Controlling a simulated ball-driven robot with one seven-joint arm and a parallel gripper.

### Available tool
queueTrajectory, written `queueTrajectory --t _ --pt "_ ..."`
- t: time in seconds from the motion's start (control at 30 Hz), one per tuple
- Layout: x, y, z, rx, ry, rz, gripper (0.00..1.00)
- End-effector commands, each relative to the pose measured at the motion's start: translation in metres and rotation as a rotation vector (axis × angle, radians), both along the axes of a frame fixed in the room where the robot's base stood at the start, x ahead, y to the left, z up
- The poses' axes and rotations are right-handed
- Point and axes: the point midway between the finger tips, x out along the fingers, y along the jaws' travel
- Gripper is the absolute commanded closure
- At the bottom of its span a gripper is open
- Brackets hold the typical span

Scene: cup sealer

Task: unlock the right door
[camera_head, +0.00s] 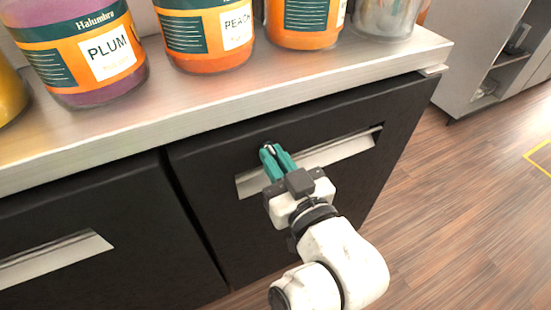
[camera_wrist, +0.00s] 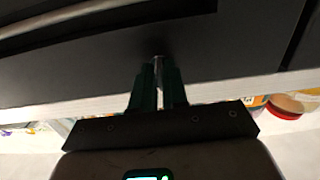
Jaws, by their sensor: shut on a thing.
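The right door (camera_head: 222,160) is a black cabinet front with a long recessed metal handle (camera_head: 325,154); it looks closed. It also fills the upper part of the wrist view (camera_wrist: 70,65). A small dark metal lock piece (camera_head: 267,145) sits near the door's upper edge, above the handle's left end. My gripper (camera_head: 269,152) has its teal fingers shut on this piece, pointing at the door face. In the wrist view, the fingertips (camera_wrist: 157,66) close around the small shiny piece (camera_wrist: 158,58). The fingers hide most of it, so I cannot tell how it is turned.
A metal countertop (camera_head: 215,100) overhangs the doors. Several jars stand on it, including a plum jar (camera_head: 75,45) and a peach jar (camera_head: 207,35). Another black door (camera_head: 90,200) with a recessed handle is at left.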

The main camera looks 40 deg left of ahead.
Motion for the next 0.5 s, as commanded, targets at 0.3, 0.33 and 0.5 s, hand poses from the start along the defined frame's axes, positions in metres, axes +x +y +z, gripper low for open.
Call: queueTrajectory --t 0.3,0.33,0.5 --pt "0.0002 -0.0001 -0.0009 -0.001 0.002 0.0 0.69" --pt "0.0002 -0.0001 -0.0008 -0.001 0.002 0.0 0.68" --pt "0.0001 -0.0001 -0.0004 -0.001 0.001 0.0 0.68"
